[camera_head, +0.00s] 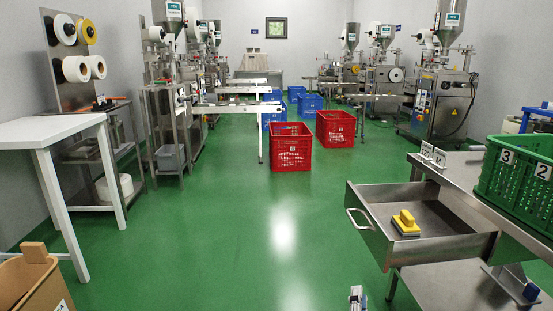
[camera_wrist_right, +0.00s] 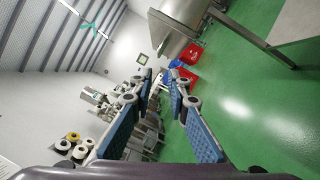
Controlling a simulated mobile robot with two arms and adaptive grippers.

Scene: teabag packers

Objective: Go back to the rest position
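My right gripper (camera_head: 357,298) shows only as small fingertips at the bottom edge of the head view, left of the steel table and below its open drawer. In the right wrist view, my right gripper (camera_wrist_right: 161,82) has two blue-padded fingers spread apart with nothing between them. That view is turned on its side. My left gripper is not in the head view.
A steel drawer (camera_head: 374,238) stands pulled out, holding a yellow-handled brush (camera_head: 405,224). Its table (camera_head: 455,168) bears green crates (camera_head: 520,200). A white table (camera_head: 52,130) and a cardboard box (camera_head: 35,285) are at left. Red crates (camera_head: 291,150) stand ahead; green floor (camera_head: 235,230) is clear.

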